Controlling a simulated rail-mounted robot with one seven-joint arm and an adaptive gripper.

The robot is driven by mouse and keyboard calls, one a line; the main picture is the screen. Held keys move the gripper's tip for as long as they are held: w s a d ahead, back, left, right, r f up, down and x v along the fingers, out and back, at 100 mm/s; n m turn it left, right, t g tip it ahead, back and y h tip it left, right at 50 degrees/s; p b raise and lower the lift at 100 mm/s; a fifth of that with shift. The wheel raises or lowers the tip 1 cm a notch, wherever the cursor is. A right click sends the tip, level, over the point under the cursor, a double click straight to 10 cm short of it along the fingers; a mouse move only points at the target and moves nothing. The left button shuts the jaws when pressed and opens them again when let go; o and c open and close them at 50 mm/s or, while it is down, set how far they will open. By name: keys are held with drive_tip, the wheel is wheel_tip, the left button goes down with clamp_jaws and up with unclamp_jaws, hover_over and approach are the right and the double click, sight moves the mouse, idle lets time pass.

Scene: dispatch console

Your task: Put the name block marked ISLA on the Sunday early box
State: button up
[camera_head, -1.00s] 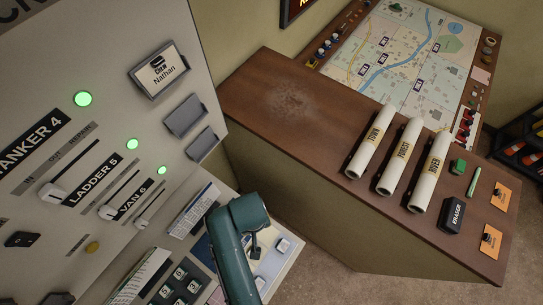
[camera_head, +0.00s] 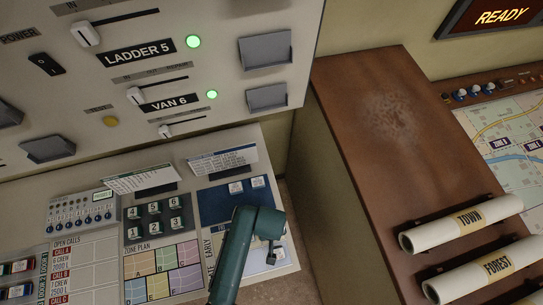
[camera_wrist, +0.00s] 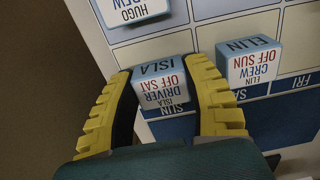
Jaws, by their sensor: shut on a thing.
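The ISLA name block (camera_wrist: 160,84), pale blue on top with DRIVER and OFF SAT on its side, is between the two yellow fingers of my gripper (camera_wrist: 162,76) in the wrist view. My gripper is shut on it. The block is at the SUN column of the roster board (camera_wrist: 160,48), beside the dark blue day strip, and partly covers the SUN label. I cannot tell whether its underside touches the board. In the head view my arm hides much of the roster board (camera_head: 208,222), whose row label EARLY shows to the left of the arm.
The ELIN block (camera_wrist: 250,64) stands just right of my gripper, and the HUGO block (camera_wrist: 130,10) is at the wrist view's top. Two blocks (camera_head: 247,185) sit on the blue panel. A slanted card (camera_head: 222,160) stands behind it. The brown desk (camera_head: 365,165) is to the right.

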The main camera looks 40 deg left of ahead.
drive_tip(key=shift+w+f, duration=0.1)
drive_tip(key=shift+f, duration=0.15)
drive_tip(key=o, duration=1.1)
